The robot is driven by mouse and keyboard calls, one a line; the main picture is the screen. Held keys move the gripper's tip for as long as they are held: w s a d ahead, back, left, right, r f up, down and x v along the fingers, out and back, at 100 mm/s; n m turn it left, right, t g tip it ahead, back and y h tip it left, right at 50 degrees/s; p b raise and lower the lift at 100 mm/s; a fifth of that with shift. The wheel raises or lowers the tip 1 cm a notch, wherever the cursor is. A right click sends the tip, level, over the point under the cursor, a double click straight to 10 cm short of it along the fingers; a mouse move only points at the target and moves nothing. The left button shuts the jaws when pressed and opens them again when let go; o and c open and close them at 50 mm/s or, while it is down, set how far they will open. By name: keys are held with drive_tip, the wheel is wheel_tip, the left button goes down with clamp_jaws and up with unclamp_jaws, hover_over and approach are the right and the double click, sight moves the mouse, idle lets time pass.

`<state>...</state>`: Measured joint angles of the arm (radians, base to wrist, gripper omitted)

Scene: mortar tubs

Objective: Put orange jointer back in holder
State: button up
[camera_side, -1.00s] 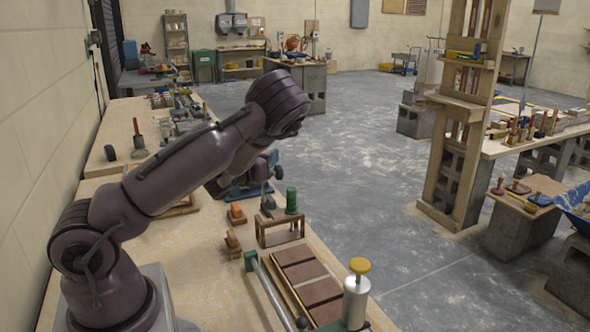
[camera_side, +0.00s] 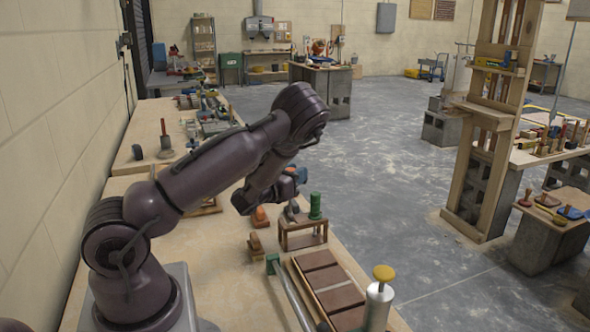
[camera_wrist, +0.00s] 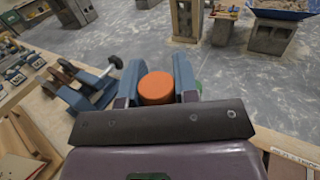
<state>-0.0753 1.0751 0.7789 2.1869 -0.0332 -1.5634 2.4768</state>
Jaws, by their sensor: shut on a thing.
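My gripper (camera_wrist: 157,80) has blue fingers shut on the orange jointer (camera_wrist: 157,88), whose round orange handle top shows between them in the wrist view. Its lower part is hidden. The holder (camera_side: 303,240) is a small wooden rack at the bench's right edge. A green-handled jointer (camera_side: 315,206) stands upright in it. A bit of green (camera_wrist: 198,87) shows beside the right finger in the wrist view.
A tray of brown bricks (camera_side: 328,284) and a metal cylinder with a yellow knob (camera_side: 382,275) stand nearer on the bench. Small wooden blocks (camera_side: 256,243) lie left of the holder. A blue vise-like tool (camera_wrist: 95,88) is left of my gripper.

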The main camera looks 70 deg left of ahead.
sight(290, 203)
idle(0.8)
drive_tip(key=shift+f, duration=1.95)
drive_tip(key=shift+f, duration=1.2)
drive_tip(key=shift+f, duration=0.65)
drive_tip(key=o, duration=1.5)
drive_tip(key=shift+o, duration=0.2)
